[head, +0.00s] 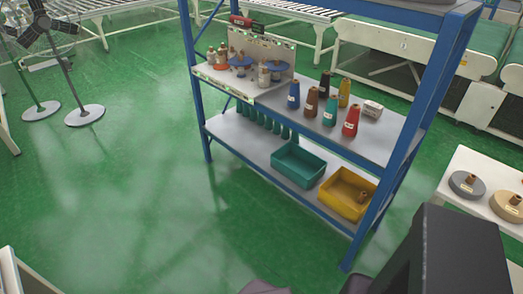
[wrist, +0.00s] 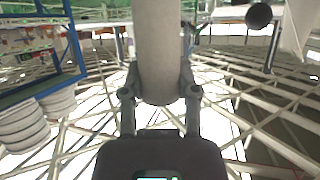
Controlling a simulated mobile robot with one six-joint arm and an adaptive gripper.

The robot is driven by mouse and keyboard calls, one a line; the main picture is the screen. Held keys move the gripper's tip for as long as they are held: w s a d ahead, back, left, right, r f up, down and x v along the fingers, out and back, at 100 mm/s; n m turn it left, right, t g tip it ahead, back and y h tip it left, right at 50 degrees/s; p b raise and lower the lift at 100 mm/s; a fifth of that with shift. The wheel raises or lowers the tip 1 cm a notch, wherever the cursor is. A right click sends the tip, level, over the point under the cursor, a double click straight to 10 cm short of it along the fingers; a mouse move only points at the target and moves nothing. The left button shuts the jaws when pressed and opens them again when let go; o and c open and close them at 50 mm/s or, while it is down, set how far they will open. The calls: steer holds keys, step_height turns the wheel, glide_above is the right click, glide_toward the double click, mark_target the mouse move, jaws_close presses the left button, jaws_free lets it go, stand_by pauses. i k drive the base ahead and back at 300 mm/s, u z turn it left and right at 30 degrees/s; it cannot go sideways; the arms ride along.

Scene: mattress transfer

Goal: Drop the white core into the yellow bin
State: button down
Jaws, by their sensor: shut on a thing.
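The white core (wrist: 158,45) is a pale upright cylinder in the wrist view. My gripper (wrist: 158,92) is shut on its lower part, one finger on each side. Neither the core nor my gripper shows in the head view. The yellow bin (head: 326,197) stands at the right end of the lower shelf of a blue rack. A small brown spool-like piece (head: 362,197) lies in it.
A teal bin (head: 298,164) stands left of the yellow bin. A rack post (head: 392,180) rises beside the yellow bin. A white table (head: 470,163) with spools is at right. Green floor lies open at left.

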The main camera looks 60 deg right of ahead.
mark_target(356, 194)
steer(key=z, duration=0.7)
steer(key=k, duration=0.15)
steer(key=z, duration=2.8)
steer(key=i, duration=0.35)
